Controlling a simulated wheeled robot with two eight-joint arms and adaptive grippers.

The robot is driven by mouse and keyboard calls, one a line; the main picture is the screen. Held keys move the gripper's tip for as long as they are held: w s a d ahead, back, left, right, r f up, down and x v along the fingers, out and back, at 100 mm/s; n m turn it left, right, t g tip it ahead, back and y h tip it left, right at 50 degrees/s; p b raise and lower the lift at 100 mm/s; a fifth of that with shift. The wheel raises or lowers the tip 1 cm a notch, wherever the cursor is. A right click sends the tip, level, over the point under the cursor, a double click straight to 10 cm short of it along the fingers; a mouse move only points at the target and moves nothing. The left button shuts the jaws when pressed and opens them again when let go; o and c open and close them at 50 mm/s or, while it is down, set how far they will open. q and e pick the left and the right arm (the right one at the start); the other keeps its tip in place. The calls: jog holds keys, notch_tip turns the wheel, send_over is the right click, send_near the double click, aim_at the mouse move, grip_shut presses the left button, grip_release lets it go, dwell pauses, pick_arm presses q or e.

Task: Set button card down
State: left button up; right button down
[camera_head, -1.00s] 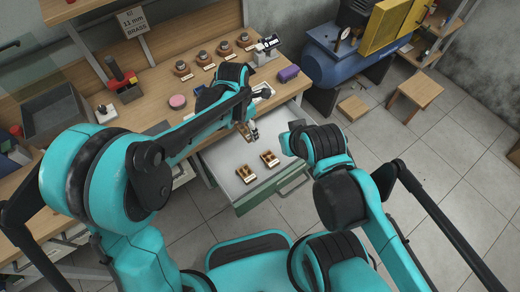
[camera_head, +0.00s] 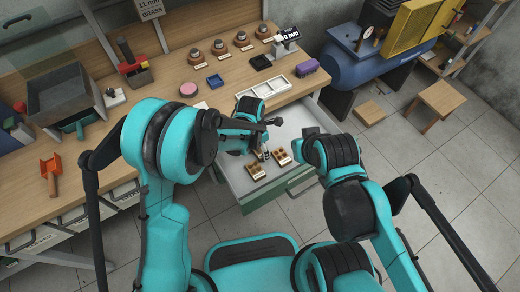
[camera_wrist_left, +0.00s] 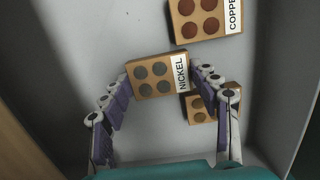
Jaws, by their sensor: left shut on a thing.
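My left gripper (camera_head: 263,154) is inside the open drawer (camera_head: 231,172). In the left wrist view my left gripper (camera_wrist_left: 162,78) is shut on a tan button card (camera_wrist_left: 156,68) labelled NICKEL, with several grey buttons. A COPPER card (camera_wrist_left: 205,18) with brown buttons lies beyond it on the drawer floor (camera_wrist_left: 85,40). In the head view one card (camera_head: 256,171) and another (camera_head: 282,157) lie on either side of the gripper. My right gripper (camera_head: 307,135) is mostly hidden by its own arm.
The workbench (camera_head: 180,68) above the drawer carries a white tray (camera_head: 269,88), a black tray (camera_head: 260,62), a purple block (camera_head: 306,66) and a pink disc (camera_head: 188,89). The drawer front (camera_head: 280,190) faces me. A blue compressor (camera_head: 350,65) stands at right.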

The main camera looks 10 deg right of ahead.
pick_arm(q)
jog(key=shift+f, duration=0.15)
jog(key=o, duration=1.3)
jog(key=shift+c, duration=0.2)
